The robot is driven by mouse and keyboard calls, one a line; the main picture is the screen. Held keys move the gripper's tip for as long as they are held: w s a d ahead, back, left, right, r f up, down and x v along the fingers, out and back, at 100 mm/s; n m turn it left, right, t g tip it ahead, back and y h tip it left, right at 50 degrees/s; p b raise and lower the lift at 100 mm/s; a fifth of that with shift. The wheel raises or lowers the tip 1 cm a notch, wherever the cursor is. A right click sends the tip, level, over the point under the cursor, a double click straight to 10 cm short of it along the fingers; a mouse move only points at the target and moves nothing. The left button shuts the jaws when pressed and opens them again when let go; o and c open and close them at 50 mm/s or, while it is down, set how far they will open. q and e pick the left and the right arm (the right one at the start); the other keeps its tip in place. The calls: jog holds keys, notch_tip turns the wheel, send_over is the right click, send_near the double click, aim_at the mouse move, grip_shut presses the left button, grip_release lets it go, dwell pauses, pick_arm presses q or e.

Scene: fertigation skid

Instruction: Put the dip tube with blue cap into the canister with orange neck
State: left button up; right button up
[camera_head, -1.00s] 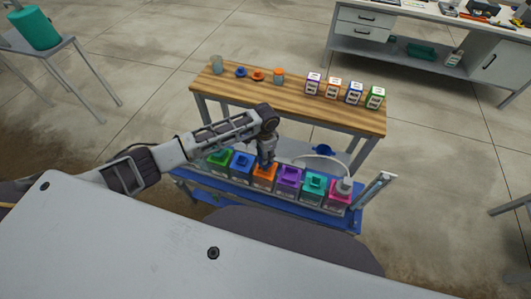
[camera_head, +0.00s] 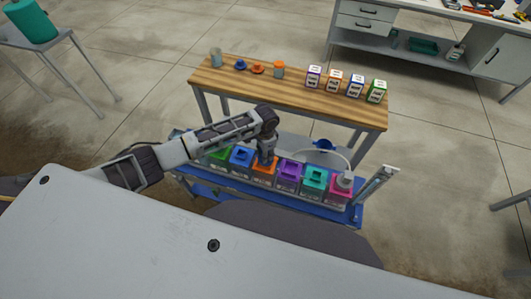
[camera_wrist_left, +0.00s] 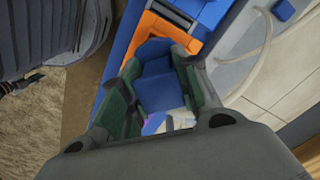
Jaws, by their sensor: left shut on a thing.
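The canister with orange neck (camera_head: 261,171) stands in the row on the low blue skid in the head view. Its orange neck also shows in the left wrist view (camera_wrist_left: 148,38), just beyond the jaws. My left gripper (camera_head: 266,158) is directly over this neck, pointing down. In the left wrist view it is shut on the blue cap (camera_wrist_left: 157,88) of the dip tube, between its two dark green finger pads. The tube below the cap is hidden, so I cannot tell how deep it reaches into the neck. My right gripper is not in view.
Green (camera_head: 218,154), blue (camera_head: 240,157), purple (camera_head: 289,172), teal (camera_head: 314,179) and pink (camera_head: 340,188) canisters share the row. A white hose arches behind the right ones. A wooden table (camera_head: 230,90) with cups, caps and several labelled boxes stands behind.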

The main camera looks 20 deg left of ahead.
pick_arm(q)
jog(key=o, duration=1.1)
jog(key=shift+o, duration=0.2)
notch_tip(320, 180, up, 12)
dwell(0.8)
